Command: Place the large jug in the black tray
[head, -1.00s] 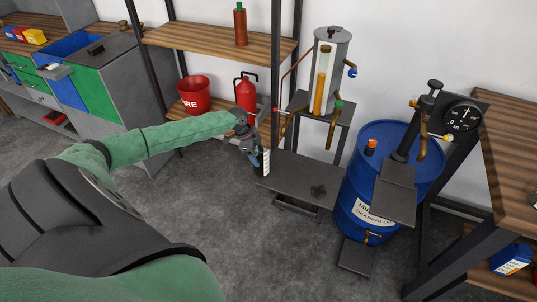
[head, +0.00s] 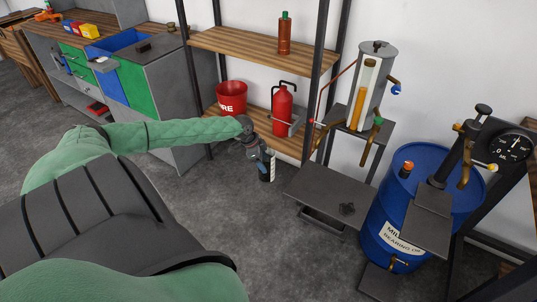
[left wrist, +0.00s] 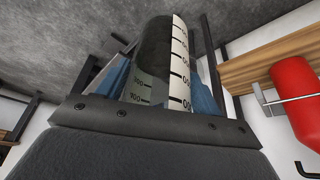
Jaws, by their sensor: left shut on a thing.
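My left gripper (head: 262,155) is shut on a dark cylindrical jug (head: 268,174) with a white graduated strip. The jug hangs in front of the lower shelf, left of a dark grey stand. The left wrist view shows the jug (left wrist: 151,50) between blue fingers, its scale facing the camera. Its bottom and handle are not clear, and I cannot tell its size against another jug. I cannot surely identify the black tray; the dark flat top of the stand (head: 318,184) is the nearest candidate. My right gripper is not in view.
A red bucket (head: 232,97) and a red can (head: 282,110) stand on the lower shelf. A blue drum (head: 385,215) stands at right, below the pump and gauge (head: 511,148). A cabinet with a blue basin (head: 112,41) is at left. The floor between is clear.

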